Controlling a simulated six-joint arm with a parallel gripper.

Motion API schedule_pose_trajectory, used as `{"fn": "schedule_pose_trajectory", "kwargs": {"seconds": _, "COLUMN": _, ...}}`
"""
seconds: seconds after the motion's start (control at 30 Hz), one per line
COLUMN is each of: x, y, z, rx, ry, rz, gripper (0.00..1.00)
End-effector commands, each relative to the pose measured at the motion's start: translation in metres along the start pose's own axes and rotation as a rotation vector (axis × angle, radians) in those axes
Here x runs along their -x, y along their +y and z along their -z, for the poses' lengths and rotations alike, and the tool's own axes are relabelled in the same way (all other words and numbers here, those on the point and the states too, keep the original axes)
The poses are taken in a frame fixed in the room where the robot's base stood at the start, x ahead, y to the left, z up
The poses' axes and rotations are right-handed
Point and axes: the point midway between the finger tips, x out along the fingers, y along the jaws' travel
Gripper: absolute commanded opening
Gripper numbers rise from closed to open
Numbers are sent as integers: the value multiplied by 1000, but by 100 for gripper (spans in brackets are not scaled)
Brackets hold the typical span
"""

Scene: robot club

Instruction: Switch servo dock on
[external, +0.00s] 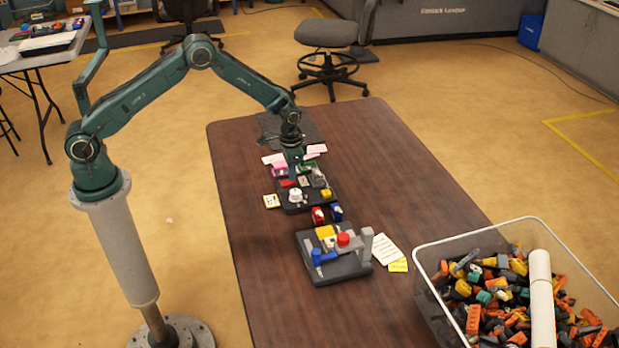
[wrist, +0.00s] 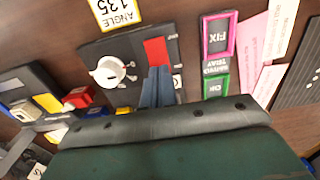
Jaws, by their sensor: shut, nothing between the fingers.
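The servo dock is a dark plate (external: 297,209) on the brown table, and it also shows in the wrist view (wrist: 95,48). It carries a white round servo part (wrist: 108,72) and a red block (wrist: 157,50), which looks like a switch. In the external view the white part (external: 295,195) and the red block (external: 287,183) sit near my gripper. My gripper (wrist: 158,70) is shut and empty, pointing down over the dock. Its tips lie right beside the red block; I cannot tell whether they touch it. The lower dock is hidden by my gripper body.
A card reading "ANGLE 135" (wrist: 118,10) lies beside the dock. A pink "FIX" tray (wrist: 218,36) and a green tray (wrist: 214,88) are close by. A second dark plate (external: 340,268) with a red knob stands nearer the camera. A clear bin of parts (external: 470,338) is at right.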

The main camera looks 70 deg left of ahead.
Motion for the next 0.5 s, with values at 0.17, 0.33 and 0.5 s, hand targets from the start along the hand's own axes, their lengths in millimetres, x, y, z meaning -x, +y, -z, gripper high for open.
{"fn": "schedule_pose_trajectory", "kwargs": {"seconds": 0.17, "x": -2, "y": 0, "z": 0, "rx": 0, "ry": 0, "rz": 0, "gripper": 0}}
{"fn": "schedule_pose_trajectory", "kwargs": {"seconds": 0.33, "x": -4, "y": 0, "z": 0, "rx": 0, "ry": 0, "rz": 0, "gripper": 0}}
{"fn": "schedule_pose_trajectory", "kwargs": {"seconds": 0.5, "x": -6, "y": 0, "z": 0, "rx": 0, "ry": 1, "rz": 0, "gripper": 0}}
